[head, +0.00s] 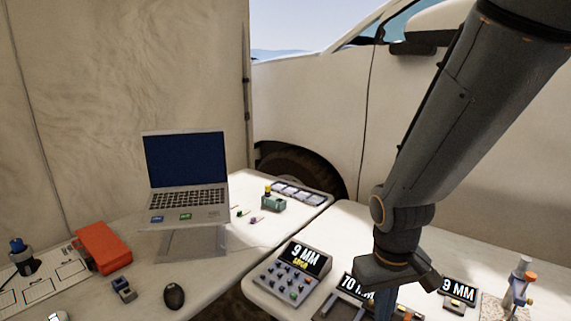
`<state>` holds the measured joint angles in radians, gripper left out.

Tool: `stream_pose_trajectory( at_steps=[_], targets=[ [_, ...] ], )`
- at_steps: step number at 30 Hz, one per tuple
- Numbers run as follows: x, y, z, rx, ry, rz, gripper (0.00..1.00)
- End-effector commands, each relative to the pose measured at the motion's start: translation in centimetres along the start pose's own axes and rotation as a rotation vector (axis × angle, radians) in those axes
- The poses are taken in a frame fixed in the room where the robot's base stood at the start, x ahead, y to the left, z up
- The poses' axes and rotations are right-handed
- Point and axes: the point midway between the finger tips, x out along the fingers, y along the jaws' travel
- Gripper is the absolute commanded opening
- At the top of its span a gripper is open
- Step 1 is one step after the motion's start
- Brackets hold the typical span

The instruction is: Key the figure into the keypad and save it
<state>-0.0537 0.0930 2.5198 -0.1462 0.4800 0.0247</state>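The keypad (283,282) is a grey sloped box on the right table, with several small round buttons below a black screen (305,256). The screen reads "9 MM" in white, with a smaller yellow word under it that is too small to read surely. A second display (352,287) reads "70 M", its right part hidden by my gripper. A third display (458,290) at the right reads "9 MM". My gripper (385,305) points down in front of the second display, right of the keypad and apart from it. Its fingertips are not clear, so I cannot tell if it is open.
On the left table are a laptop (186,180), an orange case (103,248), a black mouse (174,296) and a green box (272,203). A dark gap separates the two tables.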

Motion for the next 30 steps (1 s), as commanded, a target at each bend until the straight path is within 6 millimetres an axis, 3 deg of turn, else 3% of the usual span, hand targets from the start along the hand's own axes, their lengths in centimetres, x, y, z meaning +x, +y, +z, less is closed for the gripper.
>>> stream_pose_trajectory(
  at_steps=[6,30],
  targets=[
    [-0.91,0.06,0.88,0.153,0.039,-0.060,0.00],
    [-0.91,0.00,0.87,0.157,0.039,-0.062,0.00]
  ],
)
